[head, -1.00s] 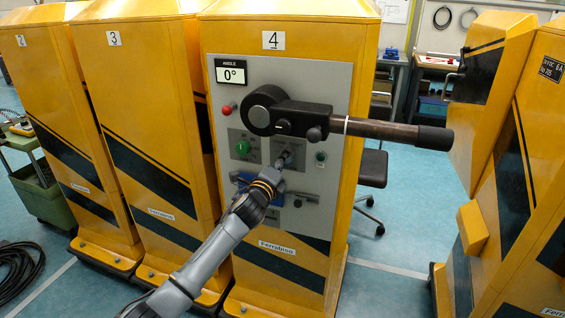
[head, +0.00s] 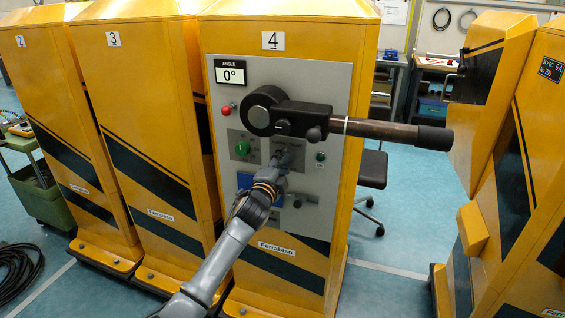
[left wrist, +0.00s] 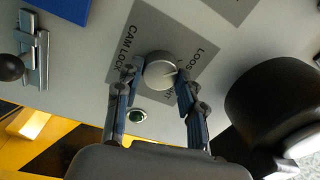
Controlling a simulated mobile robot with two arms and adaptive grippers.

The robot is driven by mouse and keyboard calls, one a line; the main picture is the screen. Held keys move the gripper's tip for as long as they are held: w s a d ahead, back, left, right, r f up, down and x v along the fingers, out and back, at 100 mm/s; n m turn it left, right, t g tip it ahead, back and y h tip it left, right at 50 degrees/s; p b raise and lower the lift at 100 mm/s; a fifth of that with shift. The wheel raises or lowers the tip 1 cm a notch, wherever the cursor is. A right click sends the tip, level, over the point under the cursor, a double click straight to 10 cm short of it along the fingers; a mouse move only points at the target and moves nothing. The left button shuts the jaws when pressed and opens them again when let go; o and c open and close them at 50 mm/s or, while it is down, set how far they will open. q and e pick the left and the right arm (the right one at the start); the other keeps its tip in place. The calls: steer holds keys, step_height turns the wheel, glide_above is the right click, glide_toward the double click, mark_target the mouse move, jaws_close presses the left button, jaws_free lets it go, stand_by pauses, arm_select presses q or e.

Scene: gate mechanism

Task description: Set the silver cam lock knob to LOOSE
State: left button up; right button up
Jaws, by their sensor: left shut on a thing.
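The silver cam lock knob (left wrist: 160,70) is a round dial on a grey plate (left wrist: 196,47) marked CAM LOCK, with LOOS... and part of another word readable. In the left wrist view my left gripper (left wrist: 157,79) has its two fingers on opposite sides of the knob, shut on it. The light pointer line on the knob points right, to just below the LOOSE lettering. In the head view my left gripper (head: 281,166) reaches the panel of cabinet 4 and hides most of the knob. My right gripper is not in view.
Above the knob, a black clamp carries a dark bar (head: 385,131) sticking out to the right. The grey panel (head: 336,80) also holds a red button (head: 226,110), a green knob (head: 242,148), an angle display reading 0° (head: 231,74) and a sliding latch (left wrist: 37,48).

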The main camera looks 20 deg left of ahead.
arm_select(q)
steer(key=shift+f, duration=0.1)
stand_by(0.3)
steer(key=o, duration=1.2)
steer(key=shift+s, duration=0.1)
steer(key=s, duration=1.2)
steer(key=shift+a+f, duration=0.25)
steer(key=shift+f, duration=0.1)
steer(key=shift+w, duration=0.1)
